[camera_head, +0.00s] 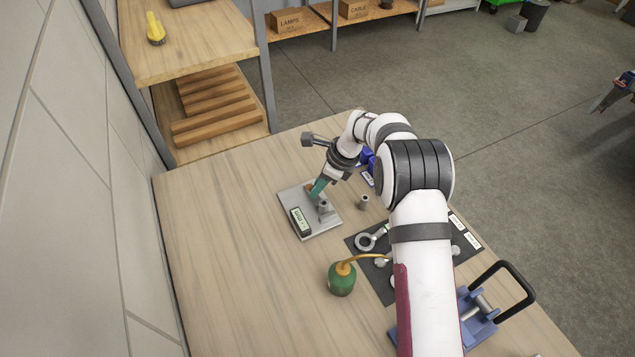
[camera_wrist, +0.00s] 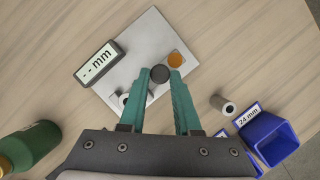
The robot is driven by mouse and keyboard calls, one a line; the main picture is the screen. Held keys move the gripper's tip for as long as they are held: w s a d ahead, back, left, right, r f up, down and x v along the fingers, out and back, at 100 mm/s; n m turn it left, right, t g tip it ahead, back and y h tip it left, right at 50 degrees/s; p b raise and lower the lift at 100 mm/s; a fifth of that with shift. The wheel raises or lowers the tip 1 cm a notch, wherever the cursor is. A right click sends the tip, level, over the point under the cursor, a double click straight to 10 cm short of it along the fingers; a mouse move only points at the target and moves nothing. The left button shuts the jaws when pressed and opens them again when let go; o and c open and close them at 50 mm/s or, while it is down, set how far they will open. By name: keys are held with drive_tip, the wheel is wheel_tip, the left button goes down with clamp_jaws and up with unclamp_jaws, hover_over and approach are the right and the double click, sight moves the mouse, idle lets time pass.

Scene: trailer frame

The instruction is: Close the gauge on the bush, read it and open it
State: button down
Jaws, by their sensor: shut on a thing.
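The gauge is a pale grey plate (camera_head: 322,228) with a display (camera_head: 299,221) on it; it also shows in the wrist view (camera_wrist: 150,30). The display (camera_wrist: 100,62) shows dashes and "mm", no number. My gripper (camera_head: 317,190) is over the plate's far part. In the wrist view its teal fingers (camera_wrist: 160,84) are shut on a dark round knob (camera_wrist: 159,73) of the gauge. An orange disc (camera_wrist: 175,60) lies beside the knob. A grey metal bush (camera_head: 325,208) stands on the plate, partly hidden by the left finger in the wrist view.
A green oil can (camera_head: 341,280), a dark mat with metal parts (camera_head: 376,270) and a blue vise-like fixture (camera_head: 480,322) are nearer. The table's left is clear.

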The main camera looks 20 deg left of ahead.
drive_tip(key=c, duration=0.6)
unclamp_jaws()
drive_tip(key=shift+r, duration=0.1)
drive_tip(key=v, duration=1.5)
drive_tip(key=shift+d+r, duration=0.25)
drive_tip(key=s+d+r+n+h, duration=0.1)
drive_tip(key=s+d+r+n, duration=0.3)
drive_tip(key=s+d+r, duration=0.45)
drive_tip(key=s+d+f+n, duration=0.1)
drive_tip(key=s+d+n, duration=0.1)
drive_tip(key=s, duration=0.6)
drive_tip(key=s+d+f+n+h, duration=0.1)
drive_tip(key=s+d+f+n, duration=0.1)
drive_tip(key=s, duration=0.7)
drive_tip(key=s+d+f+n, duration=0.2)
drive_tip(key=s+d+n, duration=0.2)
drive_tip(key=s, duration=0.5)
drive_tip(key=shift+d+h, duration=0.3)
drive_tip(key=shift+d, duration=0.15)
